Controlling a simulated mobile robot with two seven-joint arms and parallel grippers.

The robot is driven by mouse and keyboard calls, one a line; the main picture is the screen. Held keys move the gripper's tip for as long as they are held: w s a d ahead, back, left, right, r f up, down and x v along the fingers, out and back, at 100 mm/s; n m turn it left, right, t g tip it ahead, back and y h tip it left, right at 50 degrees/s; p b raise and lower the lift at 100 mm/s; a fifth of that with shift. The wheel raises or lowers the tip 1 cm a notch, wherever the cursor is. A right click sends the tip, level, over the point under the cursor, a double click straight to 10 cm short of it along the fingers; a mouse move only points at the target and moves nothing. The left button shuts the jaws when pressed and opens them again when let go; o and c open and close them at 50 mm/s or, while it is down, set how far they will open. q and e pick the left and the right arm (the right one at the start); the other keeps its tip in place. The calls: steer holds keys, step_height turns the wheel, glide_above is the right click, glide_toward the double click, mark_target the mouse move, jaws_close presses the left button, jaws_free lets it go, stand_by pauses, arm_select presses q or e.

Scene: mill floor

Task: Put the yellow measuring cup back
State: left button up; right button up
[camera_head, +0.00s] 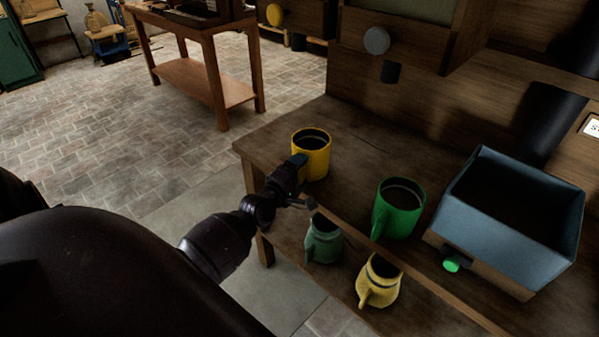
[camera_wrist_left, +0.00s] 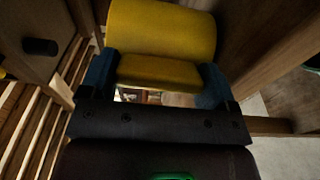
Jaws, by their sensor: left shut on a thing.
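A yellow measuring cup (camera_head: 317,160) is at the far left corner of the wooden bench, upright with its dark opening up. My left gripper (camera_head: 299,161) is shut on its handle from the near left side. In the left wrist view the yellow cup (camera_wrist_left: 162,30) fills the top, with its handle between the two blue fingers (camera_wrist_left: 157,77). I cannot tell whether the cup's base touches the bench top. My right gripper is not in view.
A green cup (camera_head: 400,217) and a blue bin (camera_head: 477,234) stand on the bench (camera_head: 350,135). A green jug (camera_head: 323,245) and a pale yellow jug (camera_head: 381,291) stand lower, by the front edge. A cabinet with a grey knob (camera_head: 377,40) overhangs. Bench top behind the cups is clear.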

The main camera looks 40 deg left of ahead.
arm_select(q)
steer(key=o, duration=1.4)
steer(key=shift+o, duration=0.2)
steer(key=s, duration=1)
steer(key=shift+s+d, duration=0.2)
steer(key=shift+s, duration=0.2)
